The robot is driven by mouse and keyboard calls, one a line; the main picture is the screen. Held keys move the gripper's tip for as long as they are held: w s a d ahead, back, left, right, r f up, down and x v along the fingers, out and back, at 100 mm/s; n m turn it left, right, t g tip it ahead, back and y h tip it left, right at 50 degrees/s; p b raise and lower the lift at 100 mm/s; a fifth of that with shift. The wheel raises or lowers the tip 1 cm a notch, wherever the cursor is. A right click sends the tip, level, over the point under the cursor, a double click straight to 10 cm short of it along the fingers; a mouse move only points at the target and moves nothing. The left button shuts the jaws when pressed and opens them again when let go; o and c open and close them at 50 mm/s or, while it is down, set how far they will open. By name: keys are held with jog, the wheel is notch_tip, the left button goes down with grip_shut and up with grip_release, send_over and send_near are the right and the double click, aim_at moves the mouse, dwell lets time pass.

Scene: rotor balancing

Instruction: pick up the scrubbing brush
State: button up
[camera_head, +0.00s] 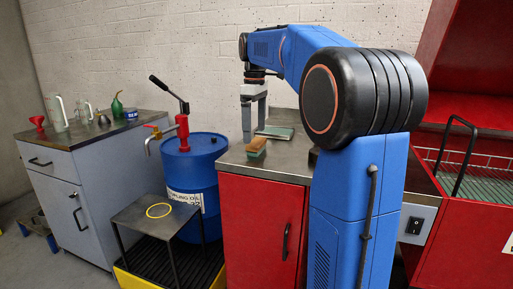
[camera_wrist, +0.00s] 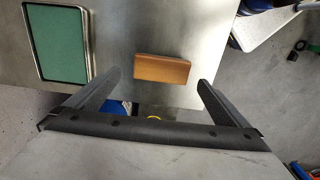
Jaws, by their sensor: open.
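The scrubbing brush (camera_head: 256,146) has a brown wooden back over a greenish lower part. It lies near the front edge of the metal top of the red cabinet. In the wrist view the brush (camera_wrist: 162,69) shows as a brown block from above, with its bristles hidden. My gripper (camera_head: 254,136) points down over the cabinet top. In the wrist view its two fingers (camera_wrist: 160,81) are spread wide, with the brush seen between and just beyond their tips. The gripper is empty, and the brush appears untouched.
A green-lined tray (camera_wrist: 62,42) lies beside the brush; it also shows behind it (camera_head: 275,132). A blue drum (camera_head: 192,180) with a red pump stands left of the red cabinet (camera_head: 258,230). A red washing station with a wire basket (camera_head: 470,165) stands at right.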

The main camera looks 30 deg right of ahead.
aim_at(257, 141)
jog(key=shift+s+d+f, duration=0.1)
jog(key=shift+s+f, duration=0.1)
jog(key=shift+f, duration=1.1)
jog(key=shift+s+d+f, duration=0.1)
jog(key=shift+s+f, duration=0.05)
jog(key=shift+f, duration=1.15)
jog(key=shift+c, duration=0.6)
jog(key=c, duration=1.2)
jog(key=shift+r, duration=5.05)
jog(key=o, duration=0.3)
